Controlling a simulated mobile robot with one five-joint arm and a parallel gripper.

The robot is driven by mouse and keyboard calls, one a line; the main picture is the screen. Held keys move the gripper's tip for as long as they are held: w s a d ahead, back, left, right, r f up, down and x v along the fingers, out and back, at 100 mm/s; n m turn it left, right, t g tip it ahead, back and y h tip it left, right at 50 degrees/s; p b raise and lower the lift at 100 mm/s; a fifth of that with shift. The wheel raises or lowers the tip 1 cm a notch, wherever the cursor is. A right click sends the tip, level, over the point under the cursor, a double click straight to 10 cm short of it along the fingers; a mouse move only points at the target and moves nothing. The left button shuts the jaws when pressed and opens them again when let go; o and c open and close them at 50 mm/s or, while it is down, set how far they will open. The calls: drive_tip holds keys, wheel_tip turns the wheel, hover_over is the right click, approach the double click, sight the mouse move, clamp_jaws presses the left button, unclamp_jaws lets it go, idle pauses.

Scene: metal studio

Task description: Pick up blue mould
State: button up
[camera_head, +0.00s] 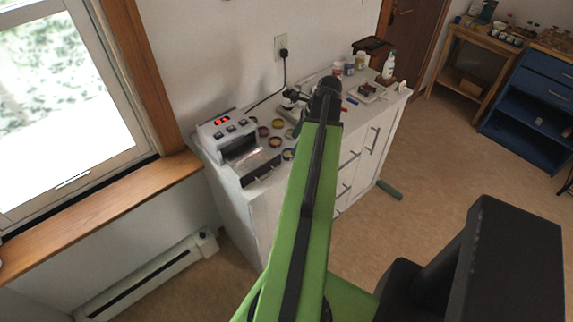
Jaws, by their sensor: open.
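Several small round moulds lie on the white cabinet top, to the right of a grey machine. The one nearest the front edge looks blue-rimmed (288,154) and is the likeliest blue mould; its colour is hard to tell at this size. My green arm reaches over the cabinet. The arm hides part of the cabinet top just right of the moulds.
The grey machine (235,145) with a red display stands at the left end of the white cabinet (240,205). Jars (349,66), a white bottle (389,65) and small items stand at the right end. A window sill (100,200) is left. Open floor lies right.

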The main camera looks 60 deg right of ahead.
sight(288, 154)
drive_tip(key=b+x, duration=0.5)
drive_tip(key=shift+a+f, duration=0.1)
drive_tip(key=shift+a, duration=0.1)
drive_tip(key=c, duration=1.4)
wheel_tip(288, 154, up, 6)
drive_tip(key=p, duration=0.5)
drive_tip(key=shift+d+f+p, duration=0.2)
drive_tip(key=shift+p, duration=0.15)
drive_tip(key=shift+s+d+r+p, duration=0.95)
drive_tip(key=shift+s+d, duration=0.2)
drive_tip(key=shift+d, duration=0.35)
drive_tip(key=shift+s+d+r+p, duration=0.95)
drive_tip(key=shift+s+d, duration=0.2)
drive_tip(key=shift+d, duration=0.35)
drive_tip(key=shift+s+d+r+p, duration=0.95)
drive_tip(key=shift+s+d, duration=0.2)
drive_tip(key=shift+d, duration=0.4)
